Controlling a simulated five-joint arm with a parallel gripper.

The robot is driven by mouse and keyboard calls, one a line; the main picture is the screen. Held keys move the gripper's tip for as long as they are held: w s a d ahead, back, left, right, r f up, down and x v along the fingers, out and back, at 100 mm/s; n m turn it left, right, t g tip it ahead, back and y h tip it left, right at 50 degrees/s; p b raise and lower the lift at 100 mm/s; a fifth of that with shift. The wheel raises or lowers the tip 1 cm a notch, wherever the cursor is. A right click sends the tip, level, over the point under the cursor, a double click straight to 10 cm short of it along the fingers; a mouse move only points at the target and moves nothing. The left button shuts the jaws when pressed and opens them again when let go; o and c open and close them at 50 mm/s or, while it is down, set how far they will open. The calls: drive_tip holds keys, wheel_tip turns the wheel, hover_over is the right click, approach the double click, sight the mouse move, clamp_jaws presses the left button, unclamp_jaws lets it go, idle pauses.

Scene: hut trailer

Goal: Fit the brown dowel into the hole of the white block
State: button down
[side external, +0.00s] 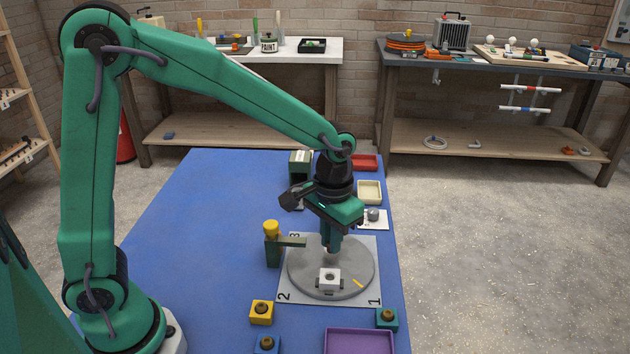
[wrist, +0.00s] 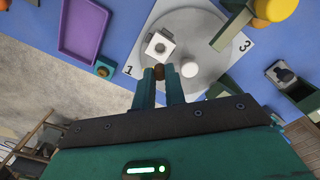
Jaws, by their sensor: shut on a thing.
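The white block (side external: 330,279) sits on the front part of a round grey disc (side external: 300,268), with a dark round hole in its top. It also shows in the wrist view (wrist: 160,45). My gripper (side external: 333,247) points down above the disc, behind the block and apart from it. In the wrist view my gripper (wrist: 161,84) is shut on the brown dowel (wrist: 168,71), whose rounded end shows between the fingertips. The rest of the dowel is hidden by the fingers.
A green post with a yellow knob (side external: 271,228) stands left of the disc, its arm reaching over the edge. A yellow block (side external: 262,312), a teal block (side external: 387,318) and a purple tray (side external: 360,342) lie in front. A short white cylinder (wrist: 192,90) is near my fingers.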

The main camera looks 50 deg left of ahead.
drive_tip(key=shift+f, duration=0.6)
drive_tip(key=shift+f, duration=0.15)
drive_tip(key=shift+f, duration=2.5)
drive_tip(key=shift+f, duration=0.75)
idle(0.5)
drive_tip(key=c, duration=1.4)
unclamp_jaws()
drive_tip(key=shift+r, duration=0.1)
wheel_tip(320, 180, up, 7)
drive_tip(key=shift+r, duration=0.3)
